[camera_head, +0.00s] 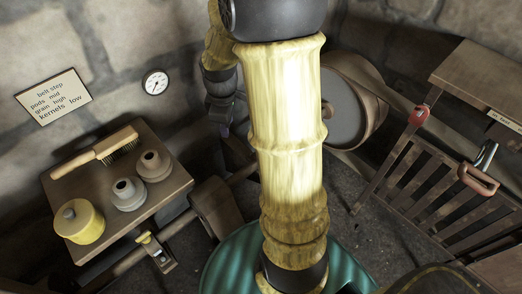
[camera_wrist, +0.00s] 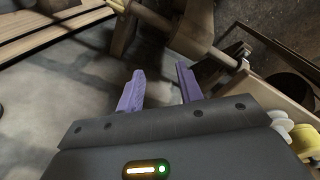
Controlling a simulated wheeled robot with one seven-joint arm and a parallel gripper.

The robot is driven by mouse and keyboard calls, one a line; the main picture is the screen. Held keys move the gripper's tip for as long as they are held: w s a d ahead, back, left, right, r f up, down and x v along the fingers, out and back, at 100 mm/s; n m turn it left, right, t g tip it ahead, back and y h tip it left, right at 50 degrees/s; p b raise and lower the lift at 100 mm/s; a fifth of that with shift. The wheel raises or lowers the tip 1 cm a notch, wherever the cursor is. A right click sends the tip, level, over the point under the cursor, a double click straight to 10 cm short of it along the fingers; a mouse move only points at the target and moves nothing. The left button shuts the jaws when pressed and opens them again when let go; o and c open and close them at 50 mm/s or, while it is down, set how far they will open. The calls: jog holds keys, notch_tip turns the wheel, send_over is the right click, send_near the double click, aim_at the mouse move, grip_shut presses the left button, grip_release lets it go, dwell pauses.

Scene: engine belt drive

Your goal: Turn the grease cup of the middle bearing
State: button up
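A shaft (camera_head: 180,226) runs beside the small shelf in the head view. A dark bearing (camera_head: 160,258) with a small yellow part on top (camera_head: 146,238), perhaps a grease cup, sits on it. I cannot tell whether this is the middle bearing; my arm hides part of the shaft line. In the wrist view the shaft (camera_wrist: 152,15) carries a brown pulley (camera_wrist: 192,28), with a dark bearing block (camera_wrist: 222,64) beyond it. My gripper (camera_wrist: 160,90) has its two purple fingers apart with nothing between them. The fingers are away from the bearing. No grease cup shows clearly there.
The shelf (camera_head: 172,192) holds a brush (camera_head: 95,154), two beige pots (camera_head: 128,194) and a yellow tin (camera_head: 78,221). A large wheel (camera_head: 340,100) stands behind my arm. A slatted wooden rack (camera_head: 430,205) with a red-handled part (camera_head: 478,180) is at right.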

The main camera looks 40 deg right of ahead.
jog(key=w+d+f+n+b, duration=0.2)
jog(key=d+f+n+b, duration=0.1)
jog(key=d, duration=0.4)
jog(key=w+d+f+n+g+b, duration=0.1)
jog(key=w+d+f+n+b, duration=0.2)
jog(key=d+f+n, duration=0.3)
jog(key=shift+w+d+f+n, duration=0.3)
jog(key=shift+d+n, duration=0.3)
jog(key=shift+d, duration=0.55)
notch_tip(320, 180, down, 17)
jog(key=shift+f+b, duration=0.2)
jog(key=shift+b, duration=0.85)
grip_shut()
